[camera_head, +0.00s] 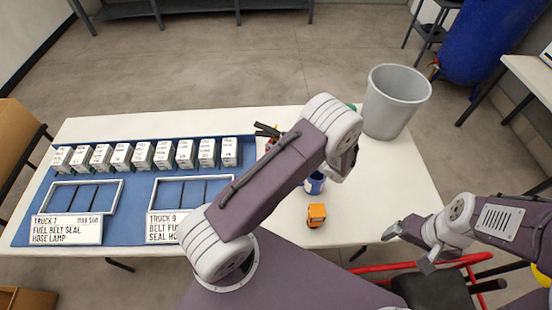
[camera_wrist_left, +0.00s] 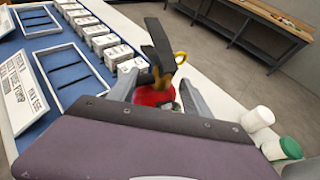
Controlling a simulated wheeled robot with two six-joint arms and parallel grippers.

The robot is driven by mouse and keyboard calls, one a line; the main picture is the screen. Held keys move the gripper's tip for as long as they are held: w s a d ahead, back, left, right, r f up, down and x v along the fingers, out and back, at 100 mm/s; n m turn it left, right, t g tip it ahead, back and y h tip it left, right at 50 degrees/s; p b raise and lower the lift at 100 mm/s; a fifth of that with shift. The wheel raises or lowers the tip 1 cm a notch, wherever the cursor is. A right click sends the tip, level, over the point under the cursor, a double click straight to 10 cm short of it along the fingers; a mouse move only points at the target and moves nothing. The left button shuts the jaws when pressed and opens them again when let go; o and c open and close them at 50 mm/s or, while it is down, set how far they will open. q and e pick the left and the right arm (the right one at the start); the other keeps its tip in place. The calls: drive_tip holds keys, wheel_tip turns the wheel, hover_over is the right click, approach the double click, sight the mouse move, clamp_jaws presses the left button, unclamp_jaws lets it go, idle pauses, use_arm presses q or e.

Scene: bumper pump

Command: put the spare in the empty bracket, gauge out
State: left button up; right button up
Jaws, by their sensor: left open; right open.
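A red fire extinguisher with a black handle (camera_head: 268,131) stands on the white table just right of the blue mat, partly hidden by my left arm. In the left wrist view the extinguisher (camera_wrist_left: 153,96) shows its black lever and a yellow ring, between the fingers of my open left gripper (camera_wrist_left: 160,92). I cannot tell whether the fingers touch it. My left gripper is hidden behind the arm in the head view. My right gripper (camera_head: 420,246) is open and empty beyond the table's right edge. I cannot make out an empty bracket or which way the gauge faces.
A blue mat (camera_head: 135,190) holds a row of white boxes (camera_head: 143,155) and two framed trays with labels. A grey bin (camera_head: 395,100) stands at the table's far right. A blue-and-white can (camera_head: 315,184) and an orange block (camera_head: 316,215) sit near my left arm.

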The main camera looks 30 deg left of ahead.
use_arm(q)
drive_tip(key=x, duration=0.2)
drive_tip(key=shift+w+a+f, duration=0.1)
drive_tip(key=shift+a, duration=0.15)
drive_tip(key=shift+w+f, duration=0.1)
drive_tip(key=shift+w, duration=0.05)
drive_tip(key=shift+d, duration=0.1)
drive_tip(key=shift+c, duration=0.9)
drive_tip(key=c, duration=1)
clamp_jaws()
drive_tip(key=shift+s+f, duration=0.1)
drive_tip(key=shift+s, duration=0.2)
